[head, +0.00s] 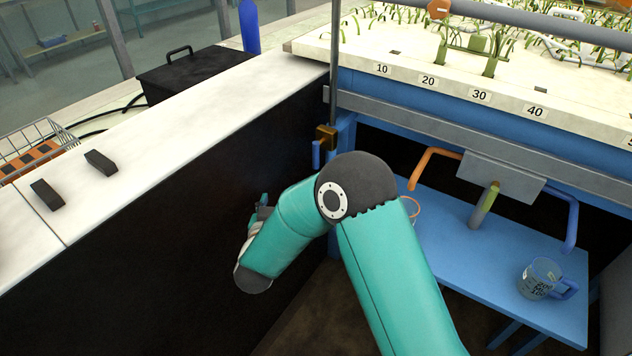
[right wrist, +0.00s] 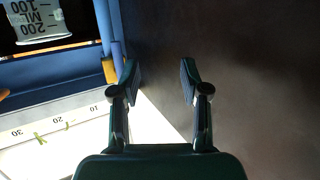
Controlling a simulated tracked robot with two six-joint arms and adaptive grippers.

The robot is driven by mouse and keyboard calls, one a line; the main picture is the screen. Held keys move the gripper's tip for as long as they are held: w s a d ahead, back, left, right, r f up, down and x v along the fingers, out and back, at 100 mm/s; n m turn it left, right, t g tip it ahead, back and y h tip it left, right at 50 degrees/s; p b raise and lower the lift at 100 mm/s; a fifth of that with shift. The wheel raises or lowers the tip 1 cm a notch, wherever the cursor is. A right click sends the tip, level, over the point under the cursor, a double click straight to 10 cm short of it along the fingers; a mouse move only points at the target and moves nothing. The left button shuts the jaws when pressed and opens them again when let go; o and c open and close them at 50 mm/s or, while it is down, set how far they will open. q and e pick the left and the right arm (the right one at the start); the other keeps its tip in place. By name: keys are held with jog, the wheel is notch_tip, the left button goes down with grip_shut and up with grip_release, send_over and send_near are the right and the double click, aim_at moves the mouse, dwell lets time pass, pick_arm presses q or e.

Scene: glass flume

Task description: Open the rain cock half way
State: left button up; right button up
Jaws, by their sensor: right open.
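What looks like the rain cock is a brass block (head: 326,135) on a dark upright pipe at the flume's near left corner. A blue lever (head: 316,155) hangs down beside it. In the right wrist view the brass block (right wrist: 109,70) and the blue lever (right wrist: 117,52) are left of the fingers, partly behind the left one. My right gripper (right wrist: 159,72) is open and empty, apart from the cock. In the head view only a small part of it shows (head: 262,208), low and left of the cock, beside the black panel. My left gripper is out of view.
The black-sided white counter (head: 130,155) stands close on the left. The flume bed (head: 450,65) lies behind. Below it are an orange bent pipe (head: 432,155), a blue one (head: 572,215), and a blue table (head: 480,275) with a printed mug (head: 540,280). A marked clear vessel (right wrist: 38,20) shows too.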

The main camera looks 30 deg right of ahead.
aim_at(314, 154)
notch_tip(314, 154, up, 4)
jog(key=s+d+m+g+h+b, duration=0.2)
jog(key=d+m+h+b, duration=0.1)
jog(key=m+h+b, duration=0.15)
jog(key=shift+n+h, duration=0.45)
jog(key=x, duration=1.6)
jog(key=shift+s+f, duration=0.1)
jog(key=shift+f, duration=0.15)
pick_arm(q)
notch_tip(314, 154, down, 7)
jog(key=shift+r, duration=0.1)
pick_arm(e)
grip_shut()
